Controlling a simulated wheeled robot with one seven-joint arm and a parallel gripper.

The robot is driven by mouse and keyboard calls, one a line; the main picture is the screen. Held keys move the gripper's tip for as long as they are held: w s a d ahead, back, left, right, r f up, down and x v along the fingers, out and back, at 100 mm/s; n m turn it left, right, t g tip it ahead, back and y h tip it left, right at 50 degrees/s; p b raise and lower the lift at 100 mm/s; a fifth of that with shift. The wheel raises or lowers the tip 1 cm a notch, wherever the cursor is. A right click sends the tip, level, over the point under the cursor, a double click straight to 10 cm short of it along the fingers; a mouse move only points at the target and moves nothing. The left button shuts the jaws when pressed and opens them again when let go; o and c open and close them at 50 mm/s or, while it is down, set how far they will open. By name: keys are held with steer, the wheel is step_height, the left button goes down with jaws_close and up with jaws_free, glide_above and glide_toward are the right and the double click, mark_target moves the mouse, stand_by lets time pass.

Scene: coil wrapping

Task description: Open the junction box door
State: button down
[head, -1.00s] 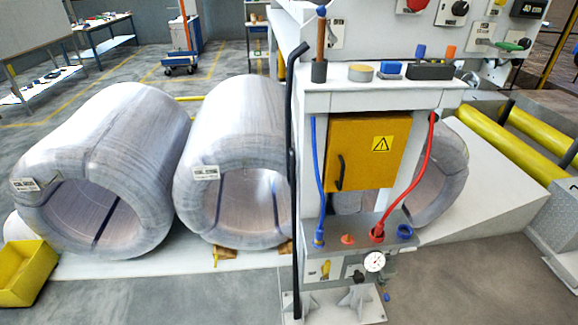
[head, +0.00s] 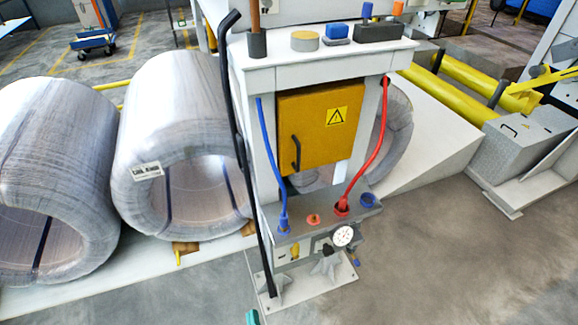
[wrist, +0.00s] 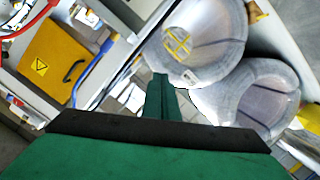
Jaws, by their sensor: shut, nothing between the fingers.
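The junction box is orange-yellow, with a door (head: 318,125) that looks shut and carries a yellow warning triangle. A dark bar handle (head: 296,153) stands upright near the door's left edge. The same door shows tilted at the upper left of the wrist view (wrist: 55,58). My gripper (wrist: 163,92) shows green fingers close together in the middle of the wrist view, with nothing between them. It is apart from the door and handle. In the head view only a small green tip (head: 252,317) shows at the bottom edge.
A blue hose (head: 268,165) runs left of the door and a red hose (head: 378,150) right of it. A tall black bar (head: 240,150) stands at the left. Below are a grey ledge with a gauge (head: 343,236). Wrapped coils (head: 180,150) lie left. Floor at right front is clear.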

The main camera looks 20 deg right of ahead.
steer(key=w+d+r+n+h, duration=0.1)
steer(key=w+d+r+n, duration=0.1)
steer(key=w, duration=0.4)
steer(key=n+h, duration=0.3)
steer(key=h, duration=0.5)
glide_toward(295, 153)
steer(key=shift+g, duration=0.4)
steer(key=x, duration=0.4)
steer(key=shift+w+a+r, duration=0.1)
steer(key=shift+w+r, duration=0.1)
steer(key=shift+w, duration=0.05)
